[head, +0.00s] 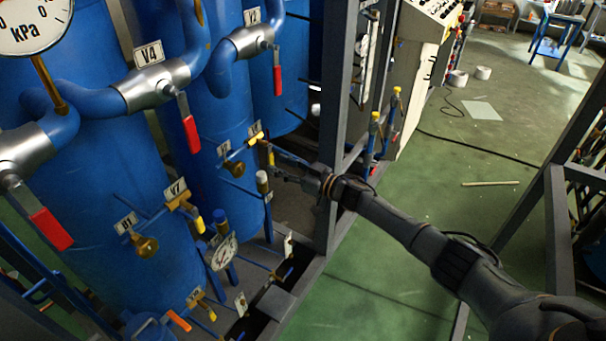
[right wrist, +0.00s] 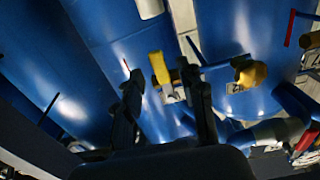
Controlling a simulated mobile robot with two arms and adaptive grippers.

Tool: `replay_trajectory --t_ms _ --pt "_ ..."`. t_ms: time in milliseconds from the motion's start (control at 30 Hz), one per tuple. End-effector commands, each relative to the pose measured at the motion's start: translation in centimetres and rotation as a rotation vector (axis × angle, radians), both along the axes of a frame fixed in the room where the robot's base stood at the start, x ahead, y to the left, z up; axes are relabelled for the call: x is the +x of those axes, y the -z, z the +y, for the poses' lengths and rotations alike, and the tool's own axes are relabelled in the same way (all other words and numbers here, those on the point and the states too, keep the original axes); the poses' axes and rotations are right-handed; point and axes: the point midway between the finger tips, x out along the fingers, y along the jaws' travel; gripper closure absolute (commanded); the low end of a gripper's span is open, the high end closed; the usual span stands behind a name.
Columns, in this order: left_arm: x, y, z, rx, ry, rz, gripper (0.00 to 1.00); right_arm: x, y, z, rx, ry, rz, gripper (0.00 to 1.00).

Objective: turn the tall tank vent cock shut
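The cock by the blue tank has a yellow lever (head: 256,138) and a small white tag (head: 254,129) in the head view. I take it as the vent cock, but its tag is unreadable. My right gripper (head: 272,160) reaches in from the right, close beside it. In the right wrist view, the yellow lever (right wrist: 158,68) shows between the two dark, parted fingers of the open gripper (right wrist: 161,78). My left gripper is not in view.
A round brass valve (head: 234,168) sits just left of the cock. A grey frame post (head: 335,120) stands close right of the gripper. Green floor (head: 400,260) lies open beyond it.

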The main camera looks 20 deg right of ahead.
Motion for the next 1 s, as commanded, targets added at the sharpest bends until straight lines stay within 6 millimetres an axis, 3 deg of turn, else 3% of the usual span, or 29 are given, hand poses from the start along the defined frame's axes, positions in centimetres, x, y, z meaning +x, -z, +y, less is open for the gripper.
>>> replay_trajectory --t_ms 200,400,1000 --pt "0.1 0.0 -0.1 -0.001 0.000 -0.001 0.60 -3.6 0.2 -2.9 -0.002 0.001 0.004 0.60" --pt "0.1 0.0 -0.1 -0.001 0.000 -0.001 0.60 -5.6 0.1 -4.4 0.000 0.000 0.003 0.60" --pt "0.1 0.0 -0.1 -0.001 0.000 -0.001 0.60 -6.2 0.2 -4.8 0.000 0.002 0.003 0.60"
